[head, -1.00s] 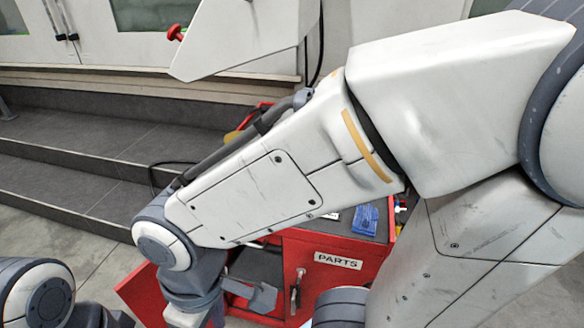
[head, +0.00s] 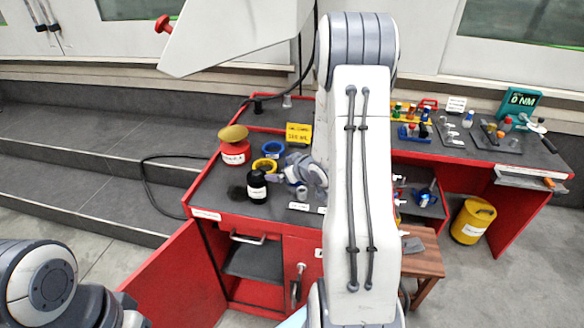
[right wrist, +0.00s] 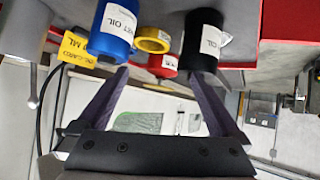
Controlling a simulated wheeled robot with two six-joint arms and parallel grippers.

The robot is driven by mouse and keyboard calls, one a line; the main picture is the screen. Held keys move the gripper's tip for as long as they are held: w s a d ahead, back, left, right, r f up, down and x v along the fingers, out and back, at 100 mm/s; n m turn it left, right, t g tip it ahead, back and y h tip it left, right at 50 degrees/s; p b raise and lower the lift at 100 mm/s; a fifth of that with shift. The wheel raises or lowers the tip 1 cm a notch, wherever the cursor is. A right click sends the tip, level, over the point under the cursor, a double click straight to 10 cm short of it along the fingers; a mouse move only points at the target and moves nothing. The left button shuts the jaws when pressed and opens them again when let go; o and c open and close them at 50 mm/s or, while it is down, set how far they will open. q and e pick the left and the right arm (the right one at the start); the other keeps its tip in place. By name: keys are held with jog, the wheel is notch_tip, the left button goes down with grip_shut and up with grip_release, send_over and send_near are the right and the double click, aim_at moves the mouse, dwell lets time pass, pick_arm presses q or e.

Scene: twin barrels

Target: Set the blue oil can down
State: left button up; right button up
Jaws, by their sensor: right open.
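The blue oil can (right wrist: 112,32), with a white label, shows in the right wrist view, where the scene appears upside down. It stands at the bench top, apart from the black oil can (right wrist: 202,40). In the right wrist view my right gripper (right wrist: 160,76) is open, one fingertip near each can, nothing held between. My left arm shows at the lower left, its gripper out of view.
A red cabinet door (head: 178,283) hangs open below. A yellow drum (head: 473,220) stands on the floor.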

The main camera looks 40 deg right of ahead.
jog(key=s+d+f+m+t, duration=0.1)
jog(key=s+d+m+t, duration=0.2)
jog(key=d, duration=0.5)
jog(key=shift+n+h, duration=0.3)
jog(key=shift+n, duration=0.3)
jog(key=p+x, duration=0.2)
jog(key=x, duration=0.6)
jog(key=shift+w+a+f+p, duration=0.1)
jog(key=shift+w+f+p, duration=0.05)
jog(key=shift+f+p, duration=0.15)
jog(key=shift+w+f, duration=0.25)
jog(key=shift+w, duration=0.15)
jog(key=c, duration=1.5)
jog(key=shift+r, duration=0.1)
grip_shut()
jog(key=shift+r, duration=0.1)
